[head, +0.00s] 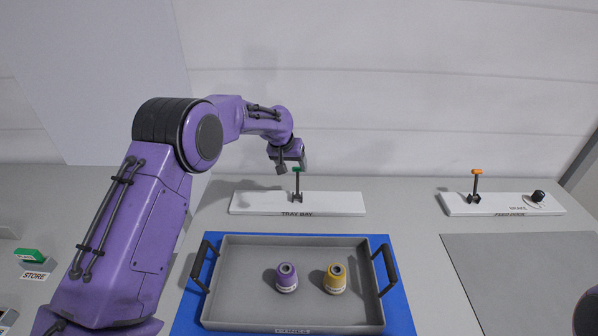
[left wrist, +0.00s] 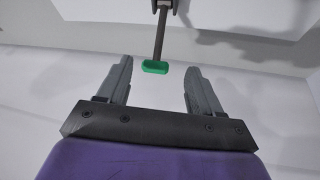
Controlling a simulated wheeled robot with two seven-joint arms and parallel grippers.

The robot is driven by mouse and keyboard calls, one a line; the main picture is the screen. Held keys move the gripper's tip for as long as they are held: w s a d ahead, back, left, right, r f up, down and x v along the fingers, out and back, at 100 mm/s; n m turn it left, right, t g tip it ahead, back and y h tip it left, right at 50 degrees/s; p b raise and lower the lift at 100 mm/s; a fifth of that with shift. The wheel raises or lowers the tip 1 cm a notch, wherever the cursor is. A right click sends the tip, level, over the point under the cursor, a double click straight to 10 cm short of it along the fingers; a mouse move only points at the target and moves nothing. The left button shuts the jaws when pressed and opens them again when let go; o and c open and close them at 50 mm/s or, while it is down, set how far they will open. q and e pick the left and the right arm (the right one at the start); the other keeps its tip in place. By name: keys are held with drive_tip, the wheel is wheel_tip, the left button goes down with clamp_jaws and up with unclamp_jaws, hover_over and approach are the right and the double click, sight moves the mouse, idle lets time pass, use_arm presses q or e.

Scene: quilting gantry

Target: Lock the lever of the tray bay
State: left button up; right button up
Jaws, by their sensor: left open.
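The tray bay lever (head: 297,184) stands upright on the white tray bay plate (head: 340,203), a dark stem with a green grip on top. My left gripper (head: 291,167) is at the top of this lever and partly covers its grip. In the left wrist view, my left gripper (left wrist: 158,66) is open. The green grip (left wrist: 155,67) shows between its two fingertips, with a gap on both sides. The stem runs away from the grip to a bracket. My right gripper is not in view.
A grey tray (head: 240,310) on a blue mat (head: 403,315) holds a purple spool (head: 287,278) and a yellow spool (head: 335,278). To the right, another white plate (head: 510,204) bears an orange-topped lever (head: 476,185) and a black knob (head: 538,196). A green block (head: 29,255) sits at left.

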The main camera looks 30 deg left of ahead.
sight(297, 172)
use_arm(q)
drive_tip(key=x, duration=0.3)
drive_tip(key=p+x, duration=0.1)
drive_tip(key=x, duration=0.3)
drive_tip(key=shift+w+d+f, duration=0.2)
drive_tip(key=shift+w+d, duration=0.05)
drive_tip(key=shift+w, duration=0.1)
drive_tip(key=shift+s, duration=0.1)
clamp_jaws()
